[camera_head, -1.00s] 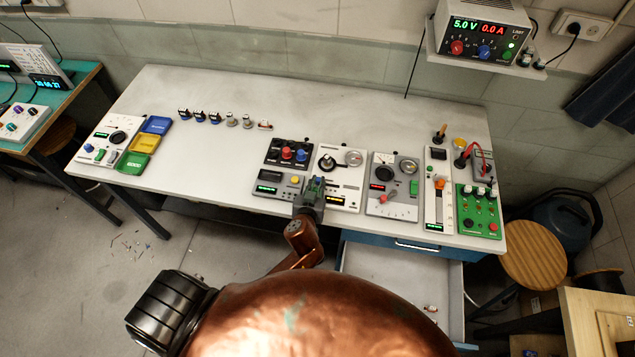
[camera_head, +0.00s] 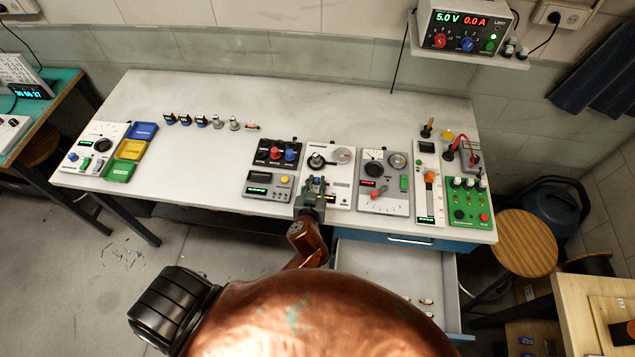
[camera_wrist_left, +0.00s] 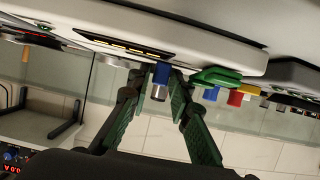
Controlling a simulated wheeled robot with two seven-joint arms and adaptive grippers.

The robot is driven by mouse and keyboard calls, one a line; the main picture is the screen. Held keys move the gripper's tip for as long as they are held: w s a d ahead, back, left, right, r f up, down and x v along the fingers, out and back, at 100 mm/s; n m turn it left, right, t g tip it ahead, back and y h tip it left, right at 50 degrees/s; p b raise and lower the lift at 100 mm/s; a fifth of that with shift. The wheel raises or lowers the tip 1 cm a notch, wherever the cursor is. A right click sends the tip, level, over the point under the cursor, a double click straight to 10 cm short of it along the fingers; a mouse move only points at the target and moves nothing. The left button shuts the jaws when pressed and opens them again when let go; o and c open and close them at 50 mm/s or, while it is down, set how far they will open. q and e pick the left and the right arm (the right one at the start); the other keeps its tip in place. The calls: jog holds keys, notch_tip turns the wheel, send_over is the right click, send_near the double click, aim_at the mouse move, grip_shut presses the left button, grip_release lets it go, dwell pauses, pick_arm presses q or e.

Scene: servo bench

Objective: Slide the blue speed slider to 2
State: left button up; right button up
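The blue speed slider, a small blue cap with a metallic end (camera_wrist_left: 160,80), shows in the left wrist view between the fingertips of my left gripper (camera_wrist_left: 159,88). The two green-padded fingers are spread on either side of it, with a narrow gap visible. In the head view my left gripper (camera_head: 312,186) is over the lower left of a white panel (camera_head: 341,185) with a black knob and a round dial. The gripper hides much of the slider and its scale there, so its setting cannot be read. My right gripper is not in view.
A grey panel with a yellow button (camera_head: 283,181) is just left of the gripper. A grey panel with a red-tipped lever (camera_head: 382,207) and a panel with an orange slider (camera_head: 430,178) are to the right. An open drawer (camera_head: 385,262) is below the bench. The bench's left middle is clear.

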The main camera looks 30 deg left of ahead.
pick_arm(q)
jog(key=shift+o, duration=1.1)
jog(key=shift+d, duration=0.1)
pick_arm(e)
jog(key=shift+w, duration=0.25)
pick_arm(q)
jog(key=v, duration=1.2)
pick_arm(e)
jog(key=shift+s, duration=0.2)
pick_arm(q)
jog(key=shift+f, duration=0.1)
